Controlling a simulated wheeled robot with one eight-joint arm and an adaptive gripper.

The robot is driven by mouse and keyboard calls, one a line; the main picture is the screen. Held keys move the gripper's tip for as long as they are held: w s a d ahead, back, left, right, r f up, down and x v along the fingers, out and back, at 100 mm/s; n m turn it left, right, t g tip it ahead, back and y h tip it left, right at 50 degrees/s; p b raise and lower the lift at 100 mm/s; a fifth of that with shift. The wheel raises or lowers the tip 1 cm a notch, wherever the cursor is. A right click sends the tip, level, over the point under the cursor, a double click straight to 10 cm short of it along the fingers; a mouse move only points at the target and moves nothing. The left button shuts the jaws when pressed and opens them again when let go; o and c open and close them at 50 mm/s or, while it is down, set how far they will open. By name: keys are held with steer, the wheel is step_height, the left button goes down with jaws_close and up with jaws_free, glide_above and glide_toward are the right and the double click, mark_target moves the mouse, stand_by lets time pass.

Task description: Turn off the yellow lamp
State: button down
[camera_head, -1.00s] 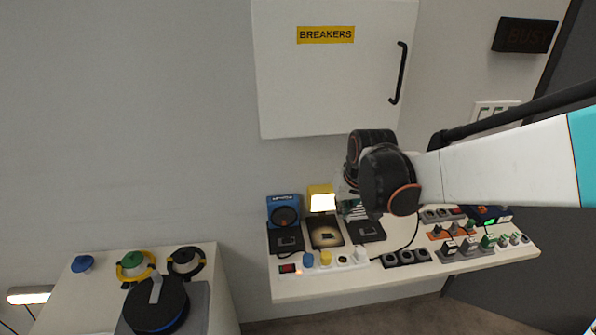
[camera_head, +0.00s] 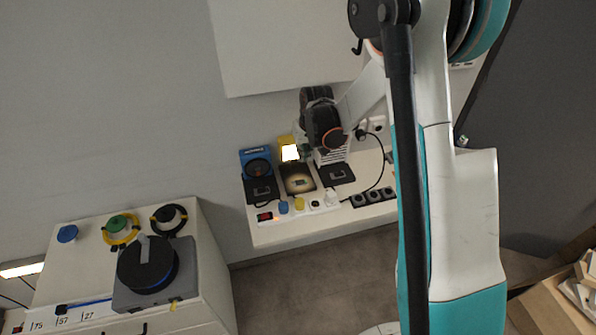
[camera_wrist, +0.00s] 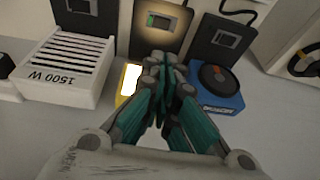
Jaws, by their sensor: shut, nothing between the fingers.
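The yellow lamp (camera_head: 289,151) stands on the white table against the wall, and its face glows. In the wrist view the lit lamp (camera_wrist: 130,80) is just left of my fingers, partly hidden by them. A black switch panel (camera_head: 298,187) lies in front of the lamp, with a warm glow on it. Its small switch (camera_wrist: 160,20) shows beyond my fingertips in the wrist view. My gripper (camera_wrist: 160,62) is shut and empty, its fingertips over the lamp-side end of this panel. I cannot tell whether they touch it. In the head view the fingertips are hard to make out.
A white 1500 W heater (camera_wrist: 62,68) and a blue motor box (camera_wrist: 216,92) flank the lamp, with black switch panels (camera_head: 262,190) (camera_head: 338,174) in front. A power strip (camera_head: 318,208) with coloured plugs runs along the table's front edge. A white cabinet (camera_head: 185,262) stands left.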

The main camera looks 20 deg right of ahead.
stand_by(0.3)
steer(key=b, duration=0.2)
glide_toward(296, 180)
steer(key=x, duration=0.5)
steer(key=shift+w+d, duration=0.2)
steer(key=shift+w, duration=0.25)
steer(key=shift+a+f, duration=0.1)
steer(key=shift+f, duration=0.5)
steer(key=shift+a+f+b, duration=0.15)
steer(key=shift+f+b, duration=0.35)
steer(key=shift+b, duration=0.45)
steer(key=shift+r, duration=0.2)
